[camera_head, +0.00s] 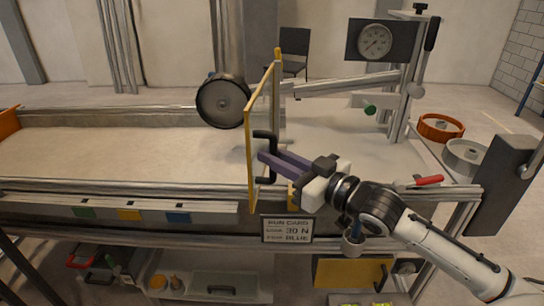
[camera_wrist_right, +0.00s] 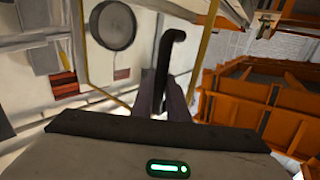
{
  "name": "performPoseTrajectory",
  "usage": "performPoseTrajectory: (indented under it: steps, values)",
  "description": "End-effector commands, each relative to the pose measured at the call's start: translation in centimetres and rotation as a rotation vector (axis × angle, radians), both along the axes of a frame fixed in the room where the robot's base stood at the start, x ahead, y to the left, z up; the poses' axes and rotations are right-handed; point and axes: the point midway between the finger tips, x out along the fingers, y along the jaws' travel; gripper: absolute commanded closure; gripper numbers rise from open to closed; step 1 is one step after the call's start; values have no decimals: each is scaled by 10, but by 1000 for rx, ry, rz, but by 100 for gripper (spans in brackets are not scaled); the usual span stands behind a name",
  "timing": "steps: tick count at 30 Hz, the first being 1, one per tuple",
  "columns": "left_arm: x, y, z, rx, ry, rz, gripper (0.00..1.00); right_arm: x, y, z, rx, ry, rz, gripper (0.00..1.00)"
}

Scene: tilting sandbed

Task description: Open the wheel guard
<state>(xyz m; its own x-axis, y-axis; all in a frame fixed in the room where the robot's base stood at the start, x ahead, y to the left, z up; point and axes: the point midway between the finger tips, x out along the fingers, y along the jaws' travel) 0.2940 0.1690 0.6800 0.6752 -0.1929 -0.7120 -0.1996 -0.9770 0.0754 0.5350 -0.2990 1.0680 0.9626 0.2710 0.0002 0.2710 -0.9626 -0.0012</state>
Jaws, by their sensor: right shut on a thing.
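The wheel guard (camera_head: 249,160) is a thin yellow-framed panel. It stands upright and is seen nearly edge-on in the head view, just right of the dark wheel (camera_head: 222,101). A black bent handle (camera_head: 266,134) sits on its right side. My right gripper (camera_head: 266,160) reaches in from the right and is shut on the handle. In the right wrist view the handle (camera_wrist_right: 165,62) rises from between the fingers (camera_wrist_right: 160,100). The guard's yellow frame (camera_wrist_right: 204,45) and the wheel (camera_wrist_right: 113,26) also show there. My left gripper is not in view.
The sandbed (camera_head: 110,150) lies left of the guard. A dial gauge (camera_head: 375,42) stands on a frame at the back right. Orange (camera_head: 440,126) and grey (camera_head: 464,156) rings and a red-handled tool (camera_head: 428,181) lie at the right. A run card (camera_head: 287,229) hangs in front.

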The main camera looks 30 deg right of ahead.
Motion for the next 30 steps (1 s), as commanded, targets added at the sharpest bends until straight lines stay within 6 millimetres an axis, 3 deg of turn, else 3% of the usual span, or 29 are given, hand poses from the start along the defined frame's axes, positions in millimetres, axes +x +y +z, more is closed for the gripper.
performPoseTrajectory:
  steps: [3, 4, 7, 20, 30]
  values:
    - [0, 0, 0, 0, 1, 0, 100, 3, -6, 3, -3, -5, -13, 100]
    - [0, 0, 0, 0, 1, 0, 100, 3, -6, 3, -3, -5, -13, 83]
    - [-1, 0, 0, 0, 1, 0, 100, 2, -5, 2, -3, -4, -12, 67]
    - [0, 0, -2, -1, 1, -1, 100, -6, -4, 0, -1, -1, -6, 67]
    - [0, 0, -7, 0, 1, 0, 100, -51, -17, -1, -4, 3, -6, 67]
